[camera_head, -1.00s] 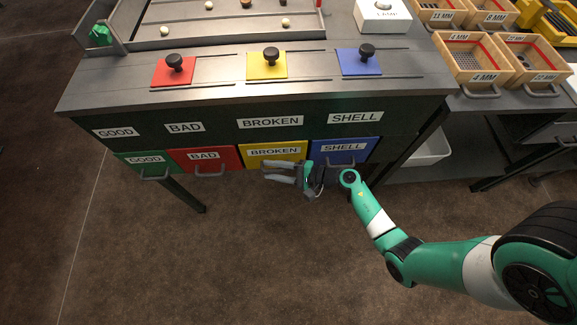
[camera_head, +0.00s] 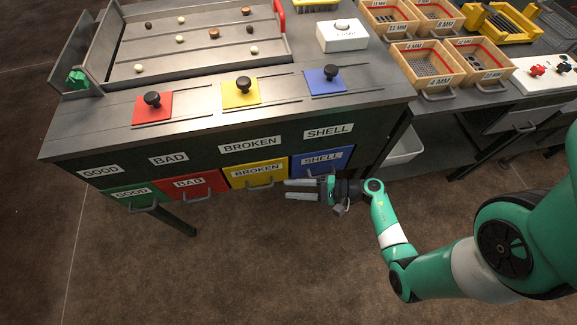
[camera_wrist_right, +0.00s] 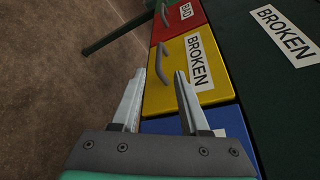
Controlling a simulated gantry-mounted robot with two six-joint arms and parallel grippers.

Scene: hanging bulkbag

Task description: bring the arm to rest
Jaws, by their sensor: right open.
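My right gripper (camera_head: 303,189) is open and empty, in front of the blue SHELL drawer (camera_head: 328,160) and the right part of the yellow BROKEN drawer (camera_head: 252,175). In the right wrist view its two fingers (camera_wrist_right: 157,100) stand apart with nothing between them. The yellow drawer (camera_wrist_right: 205,82) with its grey handle (camera_wrist_right: 164,62) lies just beyond the fingertips there. I cannot tell whether a finger touches a drawer front. My right arm (camera_head: 395,245) reaches in from the right. My left gripper is out of view.
The sorting table (camera_head: 120,152) has red (camera_head: 152,108), yellow (camera_head: 240,93) and blue (camera_head: 325,80) knobbed slides on top. The red BAD drawer (camera_head: 190,187) and green GOOD drawer (camera_head: 140,197) are at left. Wooden bins (camera_head: 426,66) stand at right. The floor in front (camera_head: 250,270) is clear.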

